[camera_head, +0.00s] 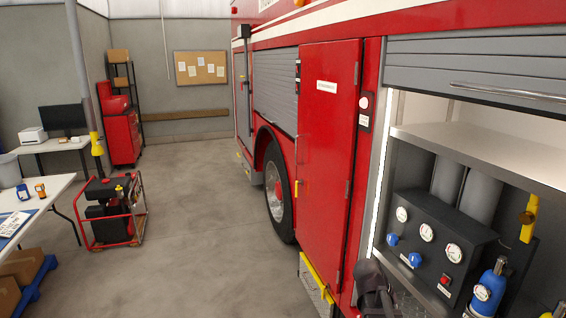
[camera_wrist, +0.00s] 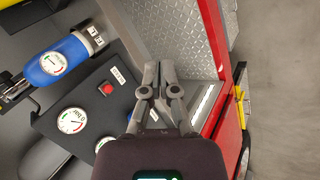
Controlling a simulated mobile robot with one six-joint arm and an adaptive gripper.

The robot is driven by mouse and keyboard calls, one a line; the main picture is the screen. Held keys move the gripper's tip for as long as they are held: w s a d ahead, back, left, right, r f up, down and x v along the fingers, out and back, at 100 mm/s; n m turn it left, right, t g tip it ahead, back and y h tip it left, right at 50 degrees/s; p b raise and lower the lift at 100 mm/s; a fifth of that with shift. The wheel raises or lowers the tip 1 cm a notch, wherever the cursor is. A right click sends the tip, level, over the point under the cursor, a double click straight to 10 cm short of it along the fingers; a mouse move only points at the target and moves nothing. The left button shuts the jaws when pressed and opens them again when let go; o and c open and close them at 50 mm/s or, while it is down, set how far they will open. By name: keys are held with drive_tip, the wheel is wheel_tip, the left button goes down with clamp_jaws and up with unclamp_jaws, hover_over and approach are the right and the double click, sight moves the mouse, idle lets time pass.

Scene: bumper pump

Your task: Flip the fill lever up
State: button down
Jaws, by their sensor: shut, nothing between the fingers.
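A dark control panel (camera_head: 428,255) with several gauges, blue knobs (camera_head: 414,260) and a red button (camera_head: 445,280) sits in the open truck bay. The wrist view shows the panel (camera_wrist: 88,110) tilted, with the red button (camera_wrist: 107,88). I cannot make out which part is the fill lever; it may be hidden behind my gripper. My gripper (camera_wrist: 161,68) is shut and empty, in front of the panel's edge beside a diamond-plate surface. In the head view my gripper (camera_head: 374,284) shows at the bottom, left of the panel.
A blue cylinder with a gauge (camera_head: 488,285) stands right of the panel; it also shows in the wrist view (camera_wrist: 62,60). A yellow fitting (camera_head: 529,218) is behind it. A shelf (camera_head: 480,150) hangs above the panel. The red door (camera_head: 328,150) is left of the bay. Open floor lies farther left.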

drive_tip(key=s+a+f+y+b, duration=0.1)
drive_tip(key=s+a+f+y, duration=0.2)
drive_tip(key=a, duration=0.4)
drive_tip(key=s+a+f+n+y+b, duration=0.1)
drive_tip(key=s+a+f+y+b, duration=0.1)
drive_tip(key=a, duration=0.6)
wheel_tip(320, 180, down, 2)
drive_tip(key=shift+s+a+n+y, duration=0.15)
drive_tip(key=shift+s+n+y, duration=0.15)
drive_tip(key=shift+s+y, duration=0.65)
drive_tip(key=shift+s, duration=0.15)
